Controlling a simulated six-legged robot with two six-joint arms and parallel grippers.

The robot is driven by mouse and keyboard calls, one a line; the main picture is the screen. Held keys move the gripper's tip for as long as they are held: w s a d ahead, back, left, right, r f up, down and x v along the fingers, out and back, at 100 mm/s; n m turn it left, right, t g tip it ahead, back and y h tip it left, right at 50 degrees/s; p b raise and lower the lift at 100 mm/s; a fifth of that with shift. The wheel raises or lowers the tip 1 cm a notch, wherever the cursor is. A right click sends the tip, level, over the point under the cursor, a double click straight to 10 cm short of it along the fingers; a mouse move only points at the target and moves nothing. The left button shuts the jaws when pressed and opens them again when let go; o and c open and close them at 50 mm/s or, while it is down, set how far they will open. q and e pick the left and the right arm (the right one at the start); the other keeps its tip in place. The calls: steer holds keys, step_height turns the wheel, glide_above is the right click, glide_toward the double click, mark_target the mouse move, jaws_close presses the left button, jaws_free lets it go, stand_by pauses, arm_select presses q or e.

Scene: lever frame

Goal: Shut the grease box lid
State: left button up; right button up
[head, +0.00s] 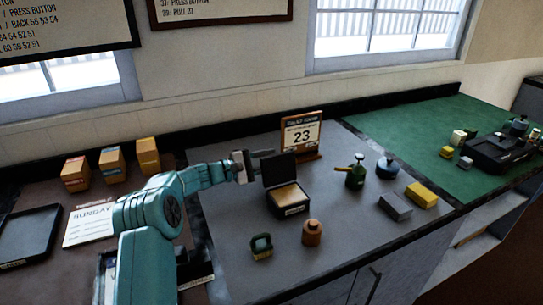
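The grease box (289,209) is a small dark box with a pale label on its front and a yellowish filling, on the grey worktop in the middle of the head view. Its dark lid (279,170) stands open, roughly upright at the back of the box. My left gripper (262,158) is just left of and behind the lid's upper edge. Its fingers are small and partly overlap, so I cannot tell their opening or whether they touch the lid. My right gripper is not in view.
A brown jar (312,232) and a small dark green item (261,246) are in front. A green oil can (355,175), a blue container (387,167), a grey block (395,206) and a yellow block (421,195) stand to the right.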

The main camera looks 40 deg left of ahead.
arm_select(q)
steer(key=shift+x, duration=0.75)
steer(key=shift+w, duration=0.1)
jaws_close()
